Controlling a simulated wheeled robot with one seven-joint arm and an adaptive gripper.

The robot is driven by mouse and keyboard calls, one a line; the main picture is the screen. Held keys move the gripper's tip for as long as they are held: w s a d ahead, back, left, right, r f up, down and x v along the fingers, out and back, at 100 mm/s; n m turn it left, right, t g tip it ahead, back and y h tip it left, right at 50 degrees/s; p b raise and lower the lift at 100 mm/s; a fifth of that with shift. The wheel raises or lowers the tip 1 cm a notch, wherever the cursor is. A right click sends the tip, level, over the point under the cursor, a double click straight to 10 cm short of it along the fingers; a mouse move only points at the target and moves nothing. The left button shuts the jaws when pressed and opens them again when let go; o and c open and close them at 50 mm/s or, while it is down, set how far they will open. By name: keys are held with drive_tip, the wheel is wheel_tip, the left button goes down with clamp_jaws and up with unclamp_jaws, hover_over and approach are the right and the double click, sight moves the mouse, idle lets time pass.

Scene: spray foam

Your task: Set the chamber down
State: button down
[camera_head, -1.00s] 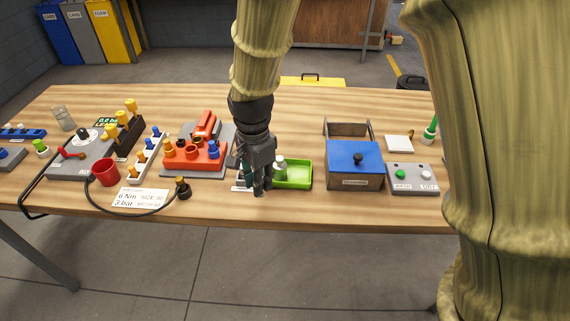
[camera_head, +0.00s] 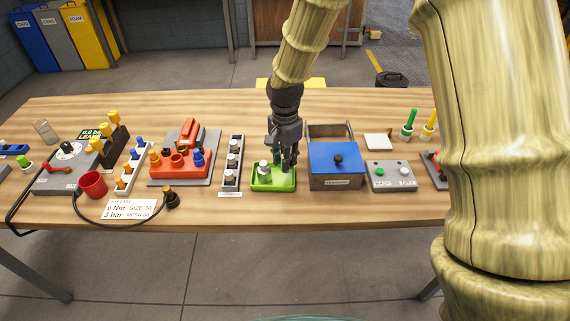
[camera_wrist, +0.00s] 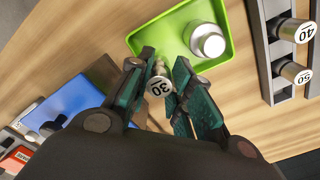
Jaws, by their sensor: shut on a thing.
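My gripper (camera_wrist: 162,72) is shut on a small metal chamber (camera_wrist: 159,86) marked 30. In the head view my gripper (camera_head: 288,166) is over the right part of a green tray (camera_head: 275,189). The tray also shows in the wrist view (camera_wrist: 178,31). A pale metallic, bottle-like cylinder (camera_wrist: 208,43) stands in the tray, apart from my fingers; it also shows in the head view (camera_head: 264,171). I cannot tell whether the held chamber touches the tray floor. A grey rack (camera_head: 231,187) just left of the tray holds more chambers, with 40 and 50 readable in the wrist view.
A blue-lidded box (camera_head: 335,160) stands close to the tray's right. A grey two-button box (camera_head: 391,175) is further right. A red fixture (camera_head: 180,163) is left of the rack. A sign (camera_head: 130,208) reading 6 Nm, SIZE 30 lies near the front edge.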

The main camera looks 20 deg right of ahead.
drive_tip(key=shift+f+p, duration=0.6)
drive_tip(key=shift+f, duration=1.1)
drive_tip(key=shift+f, duration=0.15)
drive_tip(key=c, duration=1.6)
unclamp_jaws()
drive_tip(key=shift+o, duration=0.2)
wheel_tip(320, 180, up, 12)
drive_tip(key=b, duration=0.2)
drive_tip(key=shift+b, duration=0.3)
drive_tip(key=shift+r, duration=0.2)
